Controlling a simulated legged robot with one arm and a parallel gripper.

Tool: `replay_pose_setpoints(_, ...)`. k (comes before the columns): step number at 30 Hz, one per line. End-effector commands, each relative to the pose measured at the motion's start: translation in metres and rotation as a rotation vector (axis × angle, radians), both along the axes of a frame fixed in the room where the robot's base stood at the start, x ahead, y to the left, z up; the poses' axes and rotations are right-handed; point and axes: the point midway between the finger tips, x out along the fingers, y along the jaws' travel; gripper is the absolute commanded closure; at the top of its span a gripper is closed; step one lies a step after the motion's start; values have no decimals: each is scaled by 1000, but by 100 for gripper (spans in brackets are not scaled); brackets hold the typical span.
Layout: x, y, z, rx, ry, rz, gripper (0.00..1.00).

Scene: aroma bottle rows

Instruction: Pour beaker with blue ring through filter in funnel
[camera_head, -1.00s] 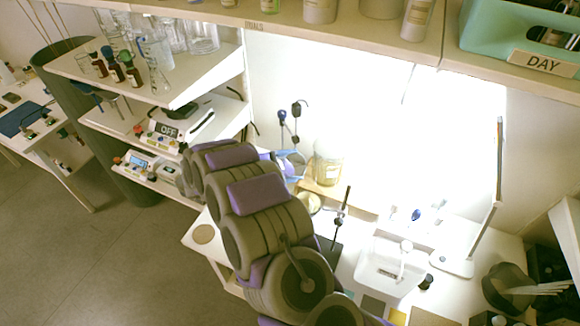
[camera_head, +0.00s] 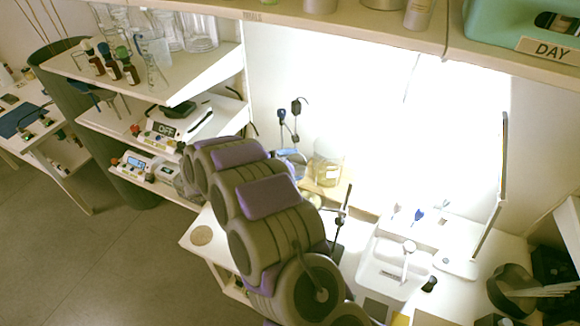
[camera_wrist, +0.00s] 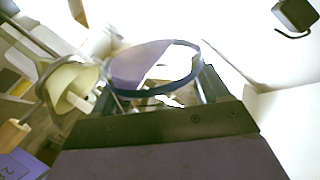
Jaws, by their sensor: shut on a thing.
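My gripper (camera_wrist: 160,98) is shut on the beaker with the blue ring (camera_wrist: 150,92). In the wrist view the ring shows as a dark blue oval rim, with clear glass and a purple tint inside. Its contents cannot be made out. The funnel with its cream filter (camera_wrist: 70,86) is just left of the beaker, in a metal ring support. It is apart from the beaker rim as far as I can tell. In the head view my arm covers my gripper and the funnel; a bluish bit of glass (camera_head: 291,158) shows behind the arm.
A glass jar (camera_head: 327,171) stands behind my arm on the bench. A stand with a dark rod (camera_head: 342,212) and a white sink (camera_head: 392,268) are to the right. Shelves with bottles and instruments (camera_head: 150,170) are at the left. An overhead shelf (camera_head: 350,30) runs above.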

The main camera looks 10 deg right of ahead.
Motion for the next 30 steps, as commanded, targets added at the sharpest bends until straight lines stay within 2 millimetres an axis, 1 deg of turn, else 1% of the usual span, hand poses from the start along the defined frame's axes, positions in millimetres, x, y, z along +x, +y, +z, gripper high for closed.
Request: replay_pose_setpoints(30,1,0,-6,58,-86,-1,61)
